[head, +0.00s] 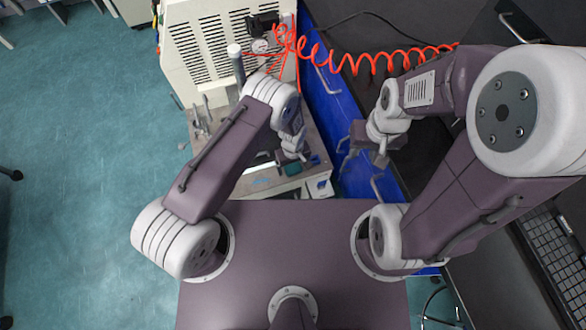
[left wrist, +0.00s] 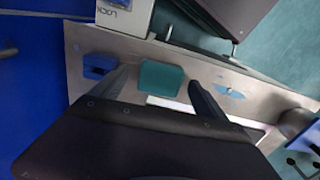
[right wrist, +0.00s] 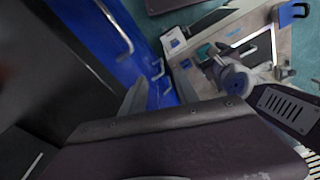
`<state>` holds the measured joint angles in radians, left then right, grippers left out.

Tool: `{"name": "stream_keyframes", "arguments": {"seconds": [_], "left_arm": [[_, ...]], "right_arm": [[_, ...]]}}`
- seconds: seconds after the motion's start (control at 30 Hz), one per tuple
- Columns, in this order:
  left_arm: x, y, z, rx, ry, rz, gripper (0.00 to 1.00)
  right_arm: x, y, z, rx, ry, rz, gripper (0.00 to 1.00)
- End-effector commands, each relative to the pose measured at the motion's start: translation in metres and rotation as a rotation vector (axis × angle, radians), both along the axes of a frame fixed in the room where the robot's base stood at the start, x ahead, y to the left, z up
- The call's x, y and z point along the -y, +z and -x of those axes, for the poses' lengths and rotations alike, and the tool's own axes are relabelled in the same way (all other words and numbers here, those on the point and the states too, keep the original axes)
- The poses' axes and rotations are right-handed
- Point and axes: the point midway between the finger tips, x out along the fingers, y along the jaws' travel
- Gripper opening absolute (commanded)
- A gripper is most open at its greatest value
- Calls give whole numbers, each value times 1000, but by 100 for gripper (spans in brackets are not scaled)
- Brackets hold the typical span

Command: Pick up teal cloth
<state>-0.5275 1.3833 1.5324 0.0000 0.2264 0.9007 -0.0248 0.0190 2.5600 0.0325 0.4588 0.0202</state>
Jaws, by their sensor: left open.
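The teal cloth (left wrist: 161,78) is a small, flat, roughly square piece on the grey metal bench top (left wrist: 80,45). In the left wrist view it lies between the two fingertips of my left gripper (left wrist: 158,84), which is open and empty. A small part of the cloth (head: 292,169) also shows in the head view, just below the left gripper (head: 288,160), with the rest hidden. My right gripper (head: 363,160) is open and empty, away from the cloth, beside the blue cabinet front. In the right wrist view, no cloth shows between its fingers (right wrist: 160,84).
A blue block (left wrist: 99,66) sits beside the cloth, close to one left finger. A small blue piece (left wrist: 229,91) lies on its other side. An orange coiled hose (head: 365,65) and blue cabinet (head: 325,95) with handles lie to the right.

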Motion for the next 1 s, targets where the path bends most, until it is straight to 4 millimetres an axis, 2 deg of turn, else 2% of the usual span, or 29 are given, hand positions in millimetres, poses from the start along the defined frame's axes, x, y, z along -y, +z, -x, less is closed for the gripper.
{"name": "stream_keyframes", "arguments": {"seconds": [0.17,0.2,0.4,0.43,0.77,0.87,1.0], "left_arm": [[0,0,0,0,0,1,85],[0,0,0,0,0,1,82],[0,0,0,0,0,0,26],[0,0,0,0,0,0,20],[1,7,-1,1,0,1,20],[1,19,-1,1,0,1,20],[1,48,-1,3,-1,2,20]], "right_arm": [[0,0,0,0,0,0,36],[0,0,0,0,0,0,36],[0,0,0,0,0,0,36],[0,0,0,0,0,0,36],[0,3,0,0,0,0,36],[0,6,0,0,0,0,36],[0,14,0,0,0,0,36]]}}
